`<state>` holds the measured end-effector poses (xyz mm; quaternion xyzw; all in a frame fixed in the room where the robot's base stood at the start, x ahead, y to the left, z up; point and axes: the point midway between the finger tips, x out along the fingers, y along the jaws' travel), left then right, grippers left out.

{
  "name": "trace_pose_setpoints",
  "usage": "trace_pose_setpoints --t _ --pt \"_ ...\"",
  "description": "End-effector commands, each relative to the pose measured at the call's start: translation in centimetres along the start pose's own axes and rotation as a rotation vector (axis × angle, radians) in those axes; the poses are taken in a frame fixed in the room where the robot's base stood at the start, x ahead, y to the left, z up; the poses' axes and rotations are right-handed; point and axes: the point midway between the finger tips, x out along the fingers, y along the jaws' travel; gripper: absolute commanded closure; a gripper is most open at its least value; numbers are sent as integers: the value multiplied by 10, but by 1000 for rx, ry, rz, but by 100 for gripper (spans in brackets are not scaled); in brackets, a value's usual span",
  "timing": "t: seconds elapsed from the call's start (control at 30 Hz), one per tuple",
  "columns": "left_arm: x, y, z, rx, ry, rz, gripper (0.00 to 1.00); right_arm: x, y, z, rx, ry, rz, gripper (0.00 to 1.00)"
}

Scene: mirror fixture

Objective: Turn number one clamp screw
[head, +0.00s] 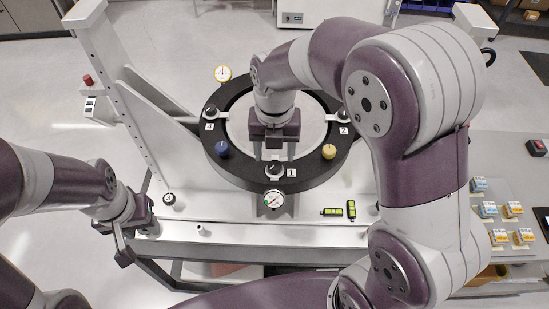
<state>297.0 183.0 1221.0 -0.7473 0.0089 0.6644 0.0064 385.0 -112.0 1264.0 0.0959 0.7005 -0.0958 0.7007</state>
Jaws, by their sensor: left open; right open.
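The number one clamp screw (275,170) is a dark knob on a pale base at the near side of the black ring (228,173), beside a label "1". My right gripper (273,155) points down over the ring's near inner edge, just behind this screw. It is open; whether its fingers touch the knob I cannot tell. The clamp screw by label "2" (345,116) is on the right of the ring, and another clamp screw (211,112) is on the left. My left gripper (122,250) is open and empty beyond the fixture's left front edge.
A blue knob (222,149) and a yellow knob (329,152) stand on the ring close by. A dial gauge (273,199) sits in front of screw one. Small boxes (488,209) are on the right-hand table.

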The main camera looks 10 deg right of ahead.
Motion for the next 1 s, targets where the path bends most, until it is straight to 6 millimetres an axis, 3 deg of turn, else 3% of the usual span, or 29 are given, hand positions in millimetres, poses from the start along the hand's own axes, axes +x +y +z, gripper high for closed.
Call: trace_pose_setpoints --t 0.07,0.1,0.3,0.43,1.0 --pt "12 0 2 0 0 0 57 -18 1 1 0 -8 4 41" --pt "-19 0 -2 0 -3 0 57 -47 0 0 0 -2 1 41" --pt "-58 0 -7 0 1 0 57 -88 0 0 0 1 0 41" --pt "-65 0 -8 0 0 0 57 -96 0 0 0 0 0 41" --pt "-63 0 -7 0 0 0 57 -94 0 0 0 -1 0 41"
